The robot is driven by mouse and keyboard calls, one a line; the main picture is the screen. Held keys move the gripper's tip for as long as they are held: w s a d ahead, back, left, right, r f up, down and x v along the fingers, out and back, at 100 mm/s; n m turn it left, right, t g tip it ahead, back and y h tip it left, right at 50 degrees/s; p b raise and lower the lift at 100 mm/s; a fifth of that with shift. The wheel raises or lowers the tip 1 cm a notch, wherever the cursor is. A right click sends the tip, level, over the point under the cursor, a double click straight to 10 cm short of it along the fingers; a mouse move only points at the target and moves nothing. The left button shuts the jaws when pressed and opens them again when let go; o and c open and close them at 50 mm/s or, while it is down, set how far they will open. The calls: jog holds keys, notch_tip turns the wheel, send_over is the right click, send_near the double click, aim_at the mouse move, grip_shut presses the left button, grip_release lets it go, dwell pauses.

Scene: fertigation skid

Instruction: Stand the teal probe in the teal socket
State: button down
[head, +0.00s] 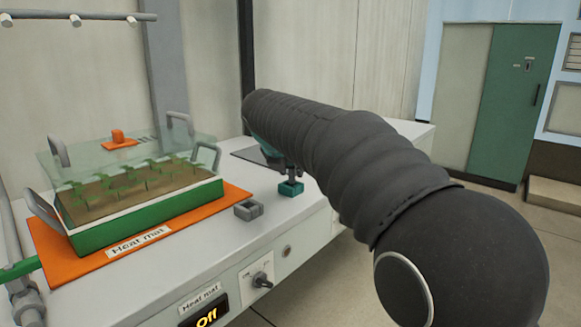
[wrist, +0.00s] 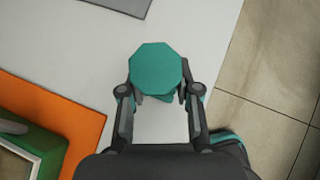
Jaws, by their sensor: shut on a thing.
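My gripper (wrist: 158,92) is shut on the teal probe (wrist: 156,68), whose flat eight-sided teal top lies between the two fingers in the wrist view. The teal socket (head: 291,189) stands on the white bench in the head view, directly under my gripper (head: 292,173). In the wrist view, a teal edge shows just below the probe's top, partly covered by it and the fingers. The probe's lower end is hidden, and my arm and fingers hide most of it in the head view. I cannot tell whether it is inside the socket or just above it.
A grey socket (head: 248,210) stands on the bench to the left. Beyond it, an orange heat mat (head: 60,255) holds a green seedling tray (head: 95,236) under a clear lid (head: 80,162). A control knob (head: 261,280) and a display reading Off (head: 204,311) are on the bench front.

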jog(key=shift+f+g, duration=0.3)
jog(key=shift+f, duration=1.1)
jog(key=shift+d, duration=0.1)
jog(key=c, duration=0.7)
grip_release()
jog(key=shift+w, duration=0.1)
jog(key=shift+r, duration=0.2)
